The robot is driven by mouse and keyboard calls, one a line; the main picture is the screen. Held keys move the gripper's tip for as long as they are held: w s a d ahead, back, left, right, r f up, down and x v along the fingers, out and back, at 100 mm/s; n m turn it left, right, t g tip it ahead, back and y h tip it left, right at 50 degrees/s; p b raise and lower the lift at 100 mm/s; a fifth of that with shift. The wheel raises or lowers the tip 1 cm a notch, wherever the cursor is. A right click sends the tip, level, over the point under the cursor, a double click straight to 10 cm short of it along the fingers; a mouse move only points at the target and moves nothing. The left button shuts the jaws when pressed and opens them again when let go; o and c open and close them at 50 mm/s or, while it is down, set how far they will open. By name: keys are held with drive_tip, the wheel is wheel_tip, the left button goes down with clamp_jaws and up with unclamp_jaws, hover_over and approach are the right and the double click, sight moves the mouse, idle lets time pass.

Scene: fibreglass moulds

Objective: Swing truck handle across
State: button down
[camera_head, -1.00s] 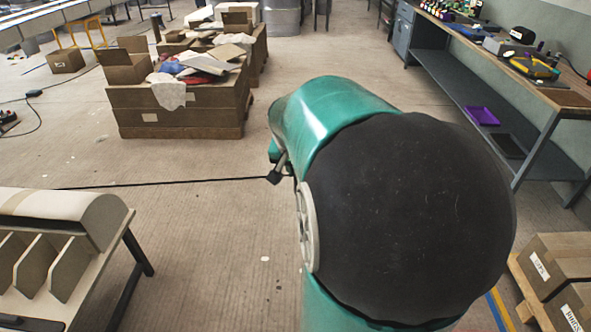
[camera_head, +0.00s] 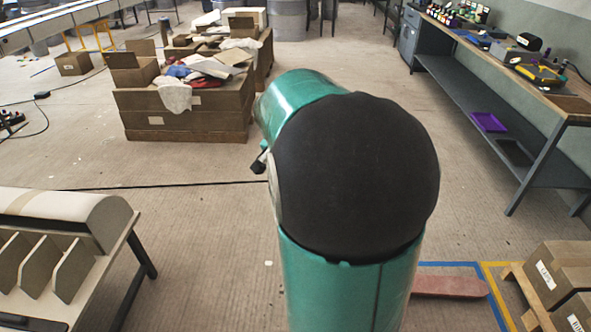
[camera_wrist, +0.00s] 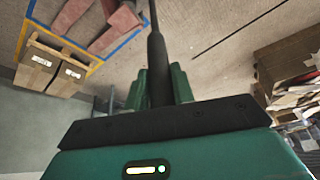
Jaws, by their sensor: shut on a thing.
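In the wrist view, my gripper (camera_wrist: 159,84) has its green fingers closed on either side of a black upright bar, which looks like the truck handle (camera_wrist: 155,50). The bar runs up from between the fingers to the top edge. Red flat parts, probably the truck's forks (camera_wrist: 115,27), lie on the floor at the upper left of the wrist view. One red part (camera_head: 450,287) also shows in the head view, to the right of my arm. In the head view my arm hides the handle and most of the truck.
Cartons on a pallet (camera_head: 552,275) stand beside blue and yellow floor lines (camera_head: 490,272) at lower right. A workbench (camera_head: 500,70) lines the right wall. A large box of scrap (camera_head: 190,115) stands at back left, a rack (camera_head: 100,230) at front left. Floor between is open.

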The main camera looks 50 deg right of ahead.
drive_tip(key=shift+w+d+f+m+g, duration=0.15)
drive_tip(key=shift+w+d+m, duration=0.2)
drive_tip(key=shift+w, duration=0.2)
drive_tip(key=shift+w+d+r+m+g, duration=0.1)
drive_tip(key=shift+w+d+m, duration=0.15)
drive_tip(key=shift+w+m, duration=0.25)
drive_tip(key=shift+w+d+f+m+g, duration=0.15)
drive_tip(key=shift+w+d+m, duration=0.15)
drive_tip(key=shift+w, duration=0.3)
drive_tip(key=shift+r, duration=0.1)
